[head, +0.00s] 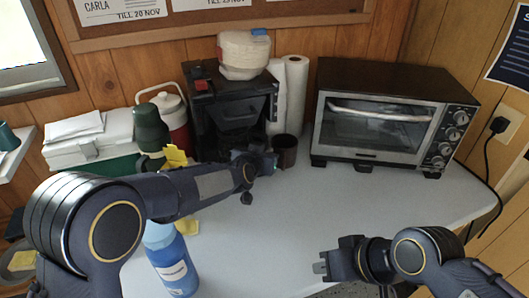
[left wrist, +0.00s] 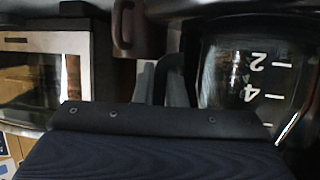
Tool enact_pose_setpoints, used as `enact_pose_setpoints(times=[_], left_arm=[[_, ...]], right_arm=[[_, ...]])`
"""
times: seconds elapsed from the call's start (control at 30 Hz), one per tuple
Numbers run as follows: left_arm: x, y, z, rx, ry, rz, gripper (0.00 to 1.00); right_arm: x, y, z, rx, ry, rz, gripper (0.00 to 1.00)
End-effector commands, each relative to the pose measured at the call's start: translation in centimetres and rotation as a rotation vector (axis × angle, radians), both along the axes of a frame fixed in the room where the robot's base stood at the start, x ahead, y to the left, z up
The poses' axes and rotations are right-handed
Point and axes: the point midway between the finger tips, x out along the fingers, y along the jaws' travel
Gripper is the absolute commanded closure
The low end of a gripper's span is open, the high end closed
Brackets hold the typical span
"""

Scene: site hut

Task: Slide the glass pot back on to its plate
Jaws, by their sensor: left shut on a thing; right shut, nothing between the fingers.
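The glass pot (left wrist: 245,80), clear with white numerals, fills the right of the left wrist view, which appears upside down. My left gripper (left wrist: 162,82) is shut on the pot's dark handle, beside the glass. In the head view my left gripper (head: 265,162) is in front of the black coffee maker (head: 232,108), and my forearm hides most of the pot. A dark curved edge (left wrist: 250,20) by the pot's base may be the plate; I cannot tell how far the pot sits over it. My right gripper (head: 320,266) is shut and empty near the table's front edge.
A dark mug (head: 285,150) stands close right of my left gripper. The toaster oven (head: 380,125) is further right, with paper rolls (head: 295,90) behind. A blue bottle (head: 172,262) stands below my left forearm. The middle of the table (head: 310,210) is clear.

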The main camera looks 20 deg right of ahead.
Motion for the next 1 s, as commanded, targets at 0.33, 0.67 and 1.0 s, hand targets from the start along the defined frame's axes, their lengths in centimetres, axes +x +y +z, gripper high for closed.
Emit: enact_pose_setpoints(times=[0.33,0.67,1.0], left_arm=[[0.0,0.0,-0.2,-0.001,-0.002,0.000,0.74],[-0.1,0.0,-0.4,0.001,0.002,0.000,0.64],[-3.3,2.5,1.6,0.000,-0.001,-0.001,0.64]], right_arm=[[0.0,0.0,-0.3,0.000,0.000,0.000,1.00],[0.0,0.0,-0.3,0.000,0.000,0.000,1.00],[0.0,0.0,-0.1,0.000,0.000,0.000,1.00]])
